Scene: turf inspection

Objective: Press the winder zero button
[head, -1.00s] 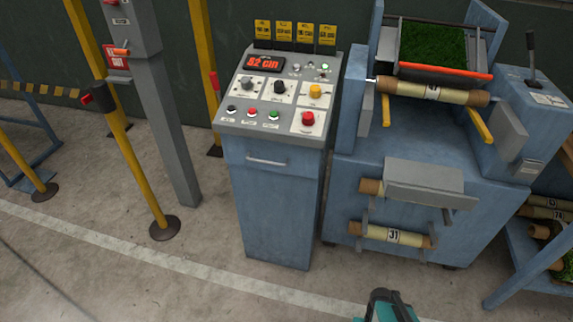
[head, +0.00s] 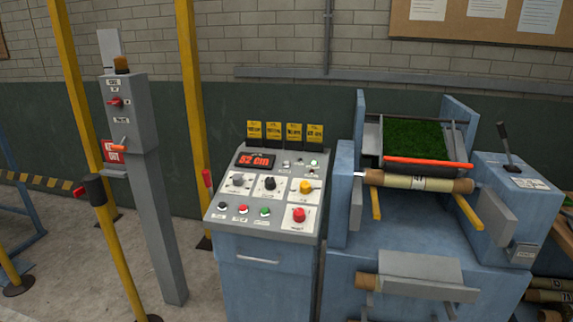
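The control console (head: 262,250) stands upright left of the winder (head: 410,235). Its sloped panel has a red display (head: 256,160) reading about 52 cm. A front row holds a black button (head: 222,206), a red button (head: 243,208) and a green button (head: 265,211). A larger red button (head: 299,214) sits to their right. Above are a grey knob (head: 238,180), a black knob (head: 269,183) and a yellow knob (head: 305,187). The labels are too small to read, so I cannot tell which is zero. My gripper is not in view.
A grey post with a switch box (head: 130,105) and yellow posts (head: 190,80) stand left of the console. Several yellow tags (head: 285,132) stand behind the panel. The winder carries a roll (head: 420,182) and green turf (head: 414,138). Floor (head: 190,270) shows between post and console.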

